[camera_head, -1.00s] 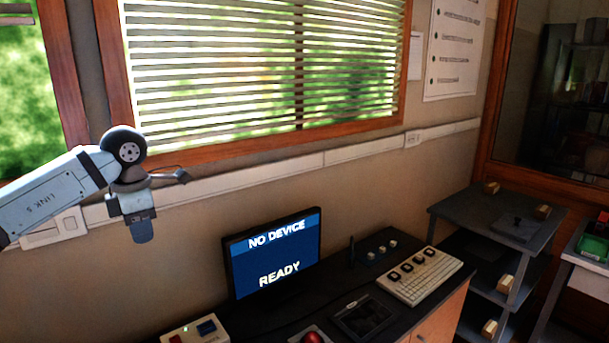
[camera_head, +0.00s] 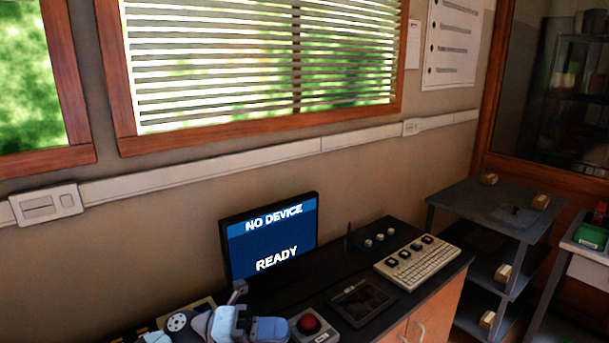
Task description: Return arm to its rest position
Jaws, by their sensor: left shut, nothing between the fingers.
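My left arm shows low in the head view, at the bottom edge in front of the black desk. My left gripper (camera_head: 240,292) is at the end of it, beside the red button and below the monitor. It is shut and holds nothing. Part of the arm is cut off by the bottom edge of the picture. My right gripper is not in view.
A monitor (camera_head: 270,240) reading "NO DEVICE" and "READY" stands on the black desk (camera_head: 330,268). A red button (camera_head: 308,324), a keyboard (camera_head: 418,262) and a dark tray-like pad (camera_head: 362,302) are there too. A grey shelf unit (camera_head: 487,208) stands to the right.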

